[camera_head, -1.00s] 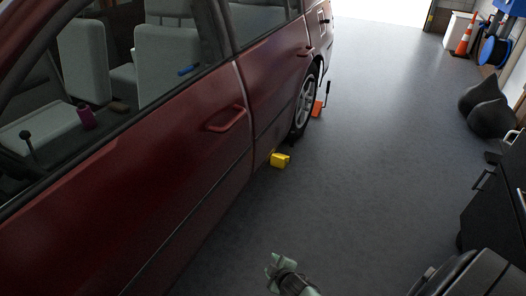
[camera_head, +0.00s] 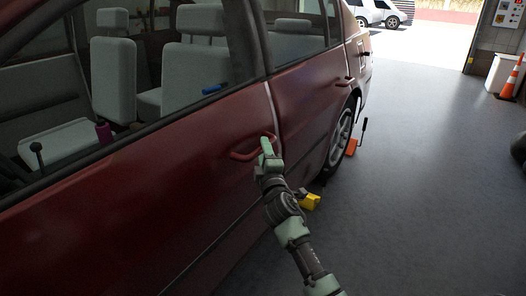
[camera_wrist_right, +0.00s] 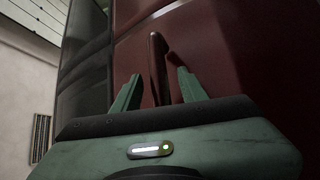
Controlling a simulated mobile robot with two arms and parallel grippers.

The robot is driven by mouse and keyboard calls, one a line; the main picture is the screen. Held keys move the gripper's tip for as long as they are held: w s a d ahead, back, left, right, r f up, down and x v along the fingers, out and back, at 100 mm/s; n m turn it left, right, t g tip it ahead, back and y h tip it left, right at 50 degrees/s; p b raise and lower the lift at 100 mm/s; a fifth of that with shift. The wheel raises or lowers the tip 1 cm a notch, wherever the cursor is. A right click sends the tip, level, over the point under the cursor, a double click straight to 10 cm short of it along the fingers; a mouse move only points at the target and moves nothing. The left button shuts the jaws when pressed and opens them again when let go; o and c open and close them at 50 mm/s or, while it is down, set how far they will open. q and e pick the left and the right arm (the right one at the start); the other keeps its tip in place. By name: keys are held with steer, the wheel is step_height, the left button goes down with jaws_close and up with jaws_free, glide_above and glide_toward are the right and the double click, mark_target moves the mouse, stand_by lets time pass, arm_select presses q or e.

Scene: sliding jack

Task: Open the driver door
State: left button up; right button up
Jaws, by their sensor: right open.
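The red car's driver door (camera_head: 150,190) fills the left of the head view and looks shut. Its red handle (camera_head: 243,152) sits near the door's rear edge. My right gripper (camera_head: 267,150) is at the rear end of the handle and covers part of it. In the right wrist view, the two green fingers of the right gripper (camera_wrist_right: 157,90) are apart, with the handle (camera_wrist_right: 158,62) between them. I cannot tell whether either finger touches it. My left gripper is in neither view.
A yellow block (camera_head: 310,201) lies on the floor by the car, and an orange jack (camera_head: 352,146) stands by the rear wheel. A traffic cone (camera_head: 511,82) stands at the far right.

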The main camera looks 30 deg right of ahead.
steer(key=shift+w+d+r, duration=0.15)
steer(key=shift+w+d, duration=0.1)
steer(key=shift+w, duration=0.4)
jaws_close()
stand_by(1.0)
